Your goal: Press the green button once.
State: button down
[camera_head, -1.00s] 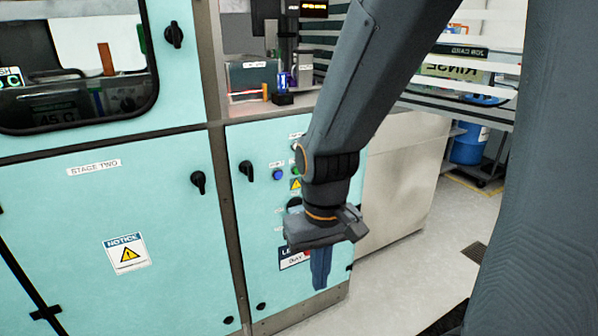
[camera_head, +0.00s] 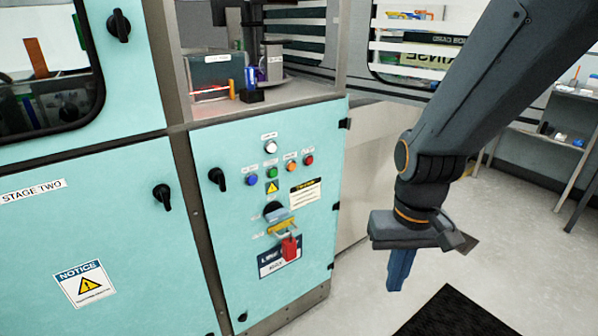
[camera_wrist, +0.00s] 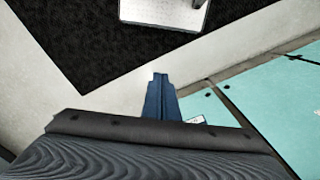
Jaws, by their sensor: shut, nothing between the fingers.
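The green button (camera_head: 272,172) is on the teal control panel (camera_head: 215,262) in the head view. It sits in a row between a blue button (camera_head: 252,180) on its left and an orange button (camera_head: 291,166) on its right. A white button (camera_head: 270,147) is above it. My gripper (camera_head: 399,284) is shut and empty, pointing down, to the right of the panel and apart from it. In the wrist view its blue fingers (camera_wrist: 159,80) are together over the floor. The green button does not show in the wrist view.
A red button (camera_head: 308,160) ends the row. A black handle (camera_head: 217,178) is left of the buttons. A dark mat (camera_head: 455,315) lies on the floor at lower right. The floor before the panel looks clear.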

aim_at(273, 173)
jog(key=w+a+f+n+t+p, duration=0.1)
jog(key=w+a+t+p, duration=0.2)
jog(key=w, duration=0.6)
jog(key=w+a+f+n+t, duration=0.1)
jog(key=w+a+n+t, duration=0.1)
jog(key=w+a+t, duration=0.5)
jog(key=w+a+f+n+p, duration=0.1)
jog(key=w+a+p, duration=0.15)
jog(key=w, duration=0.85)
jog(key=a+r+n+t+h+p, duration=0.2)
jog(key=a+n+t+h+p, duration=0.1)
jog(key=t, duration=0.5)
jog(key=shift+a+r+n+h, duration=0.3)
jog(key=shift+a+r+h, duration=0.15)
jog(key=shift+a, duration=0.75)
jog(key=shift+w, duration=0.1)
jog(key=w+a+b, duration=0.3)
jog(key=w+a, duration=0.2)
jog(key=w, duration=0.2)
jog(key=shift+w+b, duration=0.15)
jog(key=shift+b, duration=0.15)
jog(key=shift+w, duration=0.1)
